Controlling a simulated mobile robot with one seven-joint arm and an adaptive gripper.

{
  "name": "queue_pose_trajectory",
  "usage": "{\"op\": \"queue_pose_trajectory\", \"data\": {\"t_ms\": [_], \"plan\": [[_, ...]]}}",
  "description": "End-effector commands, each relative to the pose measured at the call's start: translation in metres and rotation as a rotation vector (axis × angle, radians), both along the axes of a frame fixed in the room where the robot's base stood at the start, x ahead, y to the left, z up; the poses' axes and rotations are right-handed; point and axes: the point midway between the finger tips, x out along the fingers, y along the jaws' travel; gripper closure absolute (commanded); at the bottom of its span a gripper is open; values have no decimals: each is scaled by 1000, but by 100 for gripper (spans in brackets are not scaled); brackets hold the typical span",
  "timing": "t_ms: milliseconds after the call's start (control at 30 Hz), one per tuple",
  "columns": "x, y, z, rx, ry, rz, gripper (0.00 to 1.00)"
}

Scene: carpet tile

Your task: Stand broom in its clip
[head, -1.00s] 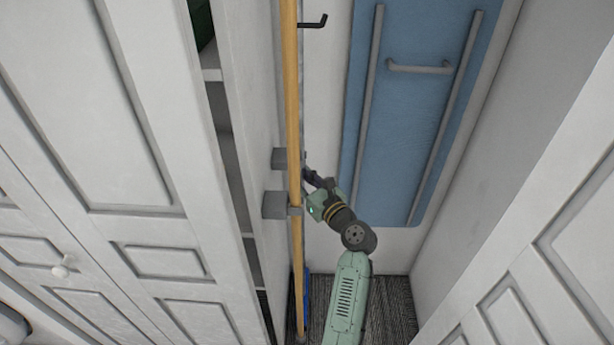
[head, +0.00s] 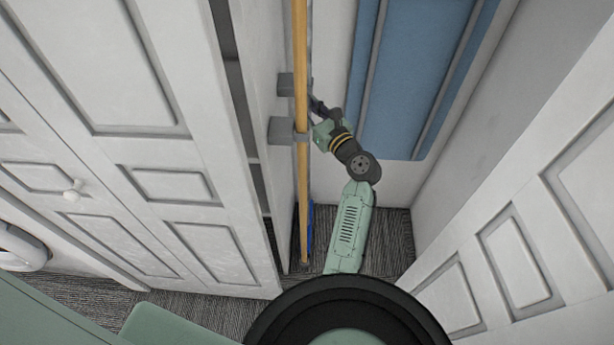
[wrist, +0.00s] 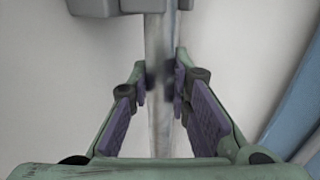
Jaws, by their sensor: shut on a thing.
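A long grey pole (wrist: 160,40), apparently the broom's handle, stands roughly upright. In the wrist view my gripper (wrist: 161,82) is shut on it, one finger on each side. A grey clip block (wrist: 95,6) is at the top of that view, its jaw at the pole; whether the pole is seated in it is unclear. In the head view my gripper (head: 318,106) is beside the upper grey clip block (head: 290,86). A blue part (head: 309,230), perhaps the broom head, shows low down near the floor, mostly hidden.
A wooden pole (head: 302,190) stands in front of the grey one, at a second clip block (head: 284,130). A blue board (head: 405,80) hangs on the back wall. White cabinet doors (head: 130,130) and a panelled door (head: 540,220) flank the narrow space. Carpet (head: 390,240) is clear at right.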

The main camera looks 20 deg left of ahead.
Motion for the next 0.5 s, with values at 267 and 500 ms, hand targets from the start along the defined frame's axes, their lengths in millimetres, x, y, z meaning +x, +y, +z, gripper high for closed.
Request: {"op": "queue_pose_trajectory", "data": {"t_ms": [267,500], "plan": [[0,0,4,3,-5,-1,78],[0,0,2,2,-3,0,62]]}}
